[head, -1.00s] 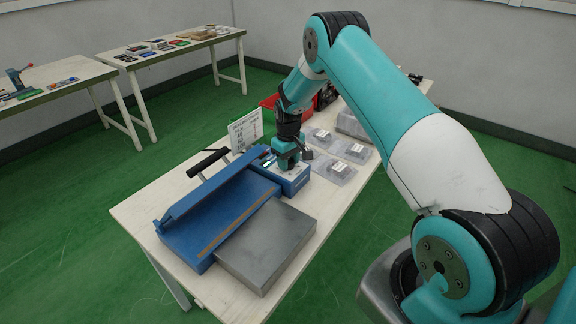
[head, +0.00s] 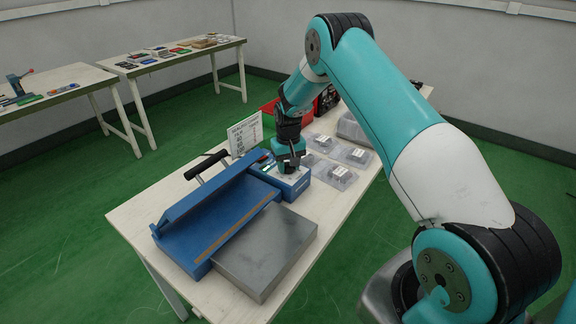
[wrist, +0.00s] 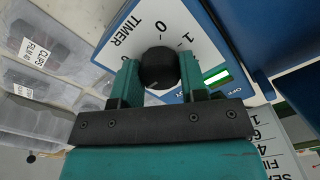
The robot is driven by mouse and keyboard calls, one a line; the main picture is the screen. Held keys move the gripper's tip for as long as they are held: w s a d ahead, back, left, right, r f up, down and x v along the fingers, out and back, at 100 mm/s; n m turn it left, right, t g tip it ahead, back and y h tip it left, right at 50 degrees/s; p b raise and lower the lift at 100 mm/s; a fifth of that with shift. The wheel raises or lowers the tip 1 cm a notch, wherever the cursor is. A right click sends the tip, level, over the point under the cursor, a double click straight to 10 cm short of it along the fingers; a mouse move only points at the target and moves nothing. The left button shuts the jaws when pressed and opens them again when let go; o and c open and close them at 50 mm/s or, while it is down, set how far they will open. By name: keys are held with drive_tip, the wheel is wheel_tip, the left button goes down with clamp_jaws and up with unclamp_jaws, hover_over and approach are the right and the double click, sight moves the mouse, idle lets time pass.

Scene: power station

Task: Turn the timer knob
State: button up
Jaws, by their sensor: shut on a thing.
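The black timer knob (wrist: 158,69) stands on the white panel (wrist: 180,22) marked TIMER in the wrist view. My gripper (wrist: 160,82) is shut on the knob, with one teal finger on each side of it. In the head view my gripper (head: 289,166) points down at the blue control box (head: 296,188) at the end of the blue sealing machine (head: 215,215). The knob is hidden by my gripper in the head view. A lit green switch (wrist: 216,76) marked OFF at one end is beside the knob.
Clear plastic boxes (head: 338,175) with labels stand right of the control box. A printed sign (head: 244,133) stands behind it. A grey metal plate (head: 266,250) is in front of the machine, and a black handle (head: 206,165) rises behind.

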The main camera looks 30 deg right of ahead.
sight(288, 165)
drive_tip(key=o, duration=0.9)
drive_tip(key=shift+r, duration=0.1)
wheel_tip(288, 165, up, 17)
drive_tip(key=b, duration=0.2)
drive_tip(key=shift+r+b, duration=0.15)
drive_tip(key=shift+b, duration=0.25)
